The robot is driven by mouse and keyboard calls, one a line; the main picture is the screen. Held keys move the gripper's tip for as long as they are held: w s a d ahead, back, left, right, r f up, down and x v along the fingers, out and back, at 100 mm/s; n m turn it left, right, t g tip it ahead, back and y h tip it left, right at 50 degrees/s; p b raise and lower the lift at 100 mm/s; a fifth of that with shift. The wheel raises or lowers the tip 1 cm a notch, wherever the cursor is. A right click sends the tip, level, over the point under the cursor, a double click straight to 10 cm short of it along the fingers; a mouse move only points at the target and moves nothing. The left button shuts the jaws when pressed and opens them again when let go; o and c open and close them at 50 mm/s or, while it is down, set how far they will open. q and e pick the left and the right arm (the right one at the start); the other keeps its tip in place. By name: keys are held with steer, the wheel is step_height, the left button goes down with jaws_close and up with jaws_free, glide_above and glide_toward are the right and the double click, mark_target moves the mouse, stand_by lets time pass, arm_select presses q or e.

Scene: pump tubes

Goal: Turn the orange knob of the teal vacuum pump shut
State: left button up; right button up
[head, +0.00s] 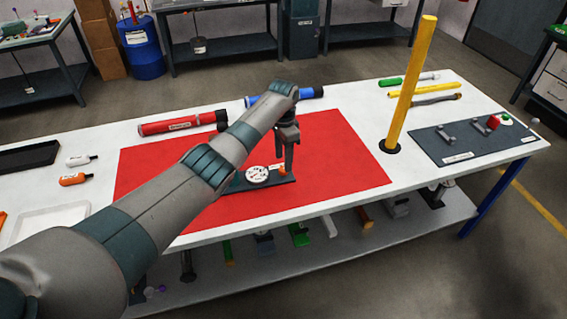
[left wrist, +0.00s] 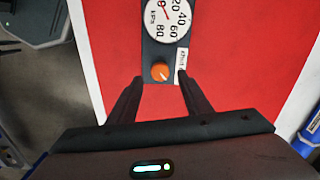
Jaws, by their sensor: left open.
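A dark panel (head: 240,185) with a round white gauge (head: 258,175) lies on the red mat; my left forearm partly covers it. The orange knob (left wrist: 160,72) sits below the gauge (left wrist: 167,18) in the left wrist view, next to a small white label (left wrist: 182,60). I cannot make out a teal pump body. My left gripper (head: 287,168) points down over the knob end of the panel. In the left wrist view its open fingers (left wrist: 160,82) lie either side of the knob, with gaps between. My right gripper is not in view.
The red mat (head: 340,150) is clear around the panel. A red tube (head: 178,124) and a blue tube lie behind it. A tall yellow tube (head: 408,90) stands upright to the right, beside a dark plate (head: 445,140) with fittings. Small bottles and a white tray (head: 45,222) are at left.

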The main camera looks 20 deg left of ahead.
mark_target(283, 169)
arm_select(q)
steer(key=shift+f, duration=1.85)
steer(key=c, duration=1.1)
